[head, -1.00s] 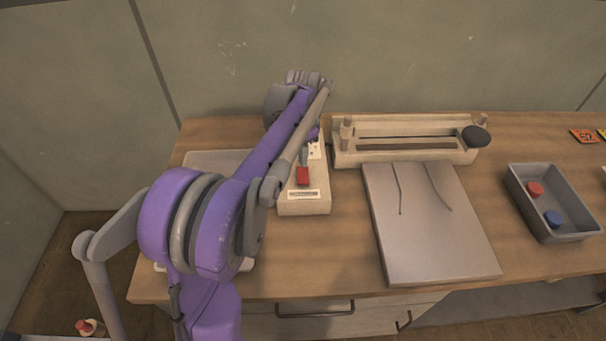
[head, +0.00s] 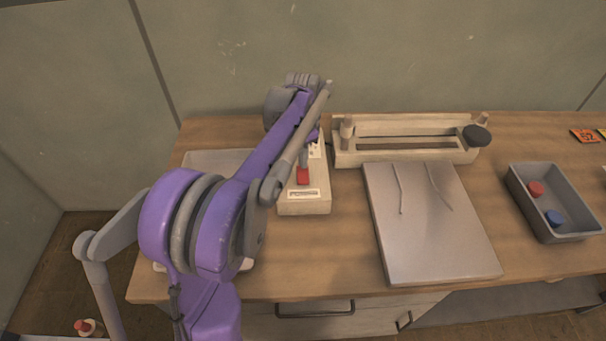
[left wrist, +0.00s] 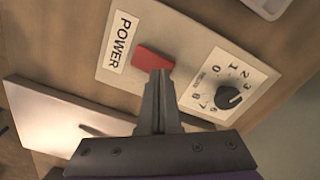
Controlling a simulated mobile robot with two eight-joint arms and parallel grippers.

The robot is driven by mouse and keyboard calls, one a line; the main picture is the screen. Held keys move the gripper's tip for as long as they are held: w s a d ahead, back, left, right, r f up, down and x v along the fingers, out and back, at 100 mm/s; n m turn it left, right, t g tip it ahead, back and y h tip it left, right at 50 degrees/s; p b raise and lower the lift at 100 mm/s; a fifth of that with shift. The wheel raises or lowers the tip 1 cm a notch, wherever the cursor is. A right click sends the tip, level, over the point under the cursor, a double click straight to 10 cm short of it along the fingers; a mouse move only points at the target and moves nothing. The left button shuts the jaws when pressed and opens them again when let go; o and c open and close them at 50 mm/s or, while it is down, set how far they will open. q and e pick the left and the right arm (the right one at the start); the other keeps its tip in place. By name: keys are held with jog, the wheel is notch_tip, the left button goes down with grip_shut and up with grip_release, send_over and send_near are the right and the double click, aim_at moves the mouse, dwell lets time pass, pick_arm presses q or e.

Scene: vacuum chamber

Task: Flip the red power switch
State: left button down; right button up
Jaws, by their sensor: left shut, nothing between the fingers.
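The red power switch (head: 303,175) sits on a beige control box (head: 305,207) on the wooden table, partly behind my left arm in the head view. In the left wrist view the red switch (left wrist: 154,59) lies beside a white POWER label (left wrist: 121,41), with a numbered dial (left wrist: 229,97) on its other side. My left gripper (left wrist: 160,74) is shut and empty, its fingertips right at the edge of the red switch. I cannot tell for sure whether they touch it. In the head view the left gripper's tips (head: 303,161) show just behind the switch. My right gripper is not in view.
A flat grey plate (head: 430,235) with two thin strips lies right of the box. A beige sealer-like device (head: 405,140) with a black knob stands behind it. A grey tray (head: 556,230) holds a red and a blue piece. A wall rises behind the table.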

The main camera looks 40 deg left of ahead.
pick_arm(q)
jog(key=shift+f+b, duration=0.55)
jog(key=shift+f, duration=0.45)
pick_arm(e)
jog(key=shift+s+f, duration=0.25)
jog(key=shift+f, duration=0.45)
pick_arm(q)
jog(key=shift+r+p, duration=1.85)
jog(key=shift+r, duration=1.75)
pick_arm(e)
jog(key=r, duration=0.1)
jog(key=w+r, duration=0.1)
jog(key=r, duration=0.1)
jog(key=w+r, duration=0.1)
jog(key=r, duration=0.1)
pick_arm(q)
jog(key=shift+f, duration=0.1)
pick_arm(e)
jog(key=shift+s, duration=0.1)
